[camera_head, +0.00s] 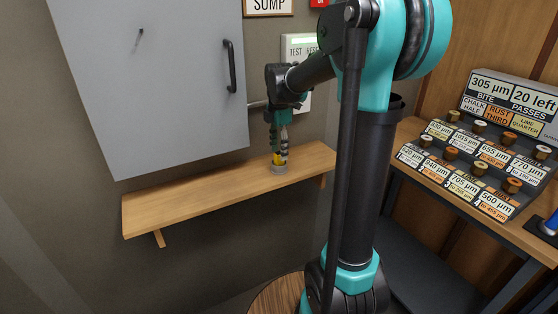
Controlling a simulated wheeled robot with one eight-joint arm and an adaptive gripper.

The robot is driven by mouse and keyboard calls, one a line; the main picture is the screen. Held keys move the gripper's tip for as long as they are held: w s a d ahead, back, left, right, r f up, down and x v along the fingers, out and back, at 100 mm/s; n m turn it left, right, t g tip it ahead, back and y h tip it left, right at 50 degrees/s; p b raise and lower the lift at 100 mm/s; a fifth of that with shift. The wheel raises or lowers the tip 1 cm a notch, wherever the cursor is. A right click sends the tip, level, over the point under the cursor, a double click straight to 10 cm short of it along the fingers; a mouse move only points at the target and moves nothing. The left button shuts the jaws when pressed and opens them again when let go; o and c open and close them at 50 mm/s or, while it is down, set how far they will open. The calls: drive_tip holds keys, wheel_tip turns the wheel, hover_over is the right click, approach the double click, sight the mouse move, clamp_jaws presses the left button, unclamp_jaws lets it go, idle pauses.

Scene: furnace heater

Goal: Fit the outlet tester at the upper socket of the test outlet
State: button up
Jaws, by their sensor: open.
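The outlet tester (280,158), a small piece with yellow and dark parts, stands on the wooden wall shelf near its right end. My gripper (279,147) points down right over the tester. It is open, and its fingers are at the tester's upper part; I cannot tell whether they touch it. The test outlet (290,44) is a pale wall plate marked TEST and RESET, above and behind my gripper. My arm covers most of the outlet, so its upper socket is hidden.
The wooden shelf (190,205) is bare to the left of the tester. A grey cabinet (150,90) with a dark handle hangs above it. At right, a bench holds stepped blocks (480,165) with labels and knobs. A round wooden top (275,297) is at the bottom.

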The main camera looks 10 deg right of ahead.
sight(279, 161)
drive_tip(key=shift+f, duration=1.35)
drive_tip(key=shift+c, duration=0.4)
clamp_jaws()
